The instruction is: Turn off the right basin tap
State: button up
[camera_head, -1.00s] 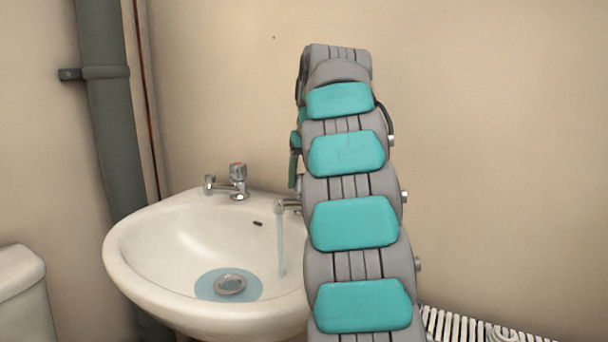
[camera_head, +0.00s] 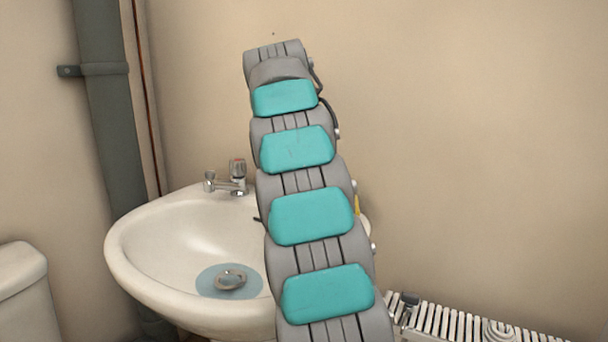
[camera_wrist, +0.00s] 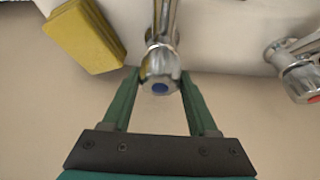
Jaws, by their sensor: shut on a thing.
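The right basin tap (camera_wrist: 160,68) is chrome with a blue dot on its knob, seen from above in the wrist view. My gripper (camera_wrist: 159,80) has its green fingers on either side of that knob and is shut on it. In the head view my arm hides this tap, its outlet and my gripper, so I cannot tell whether water runs. The left tap (camera_head: 237,172) stands on the white basin (camera_head: 150,240); its red-marked knob (camera_wrist: 313,98) shows at the right of the wrist view. Some water (camera_head: 212,281) lies around the drain.
A yellow sponge-like block (camera_wrist: 88,35) lies beside the right tap; a yellow sliver (camera_head: 357,205) shows past my arm. A white radiator (camera_head: 450,322) is low at the right, a toilet cistern (camera_head: 20,285) at the left, and a grey pipe (camera_head: 108,130) on the wall.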

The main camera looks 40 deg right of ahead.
jog(key=shift+m, duration=0.6)
jog(key=shift+m+g, duration=0.3)
jog(key=o, duration=1.4)
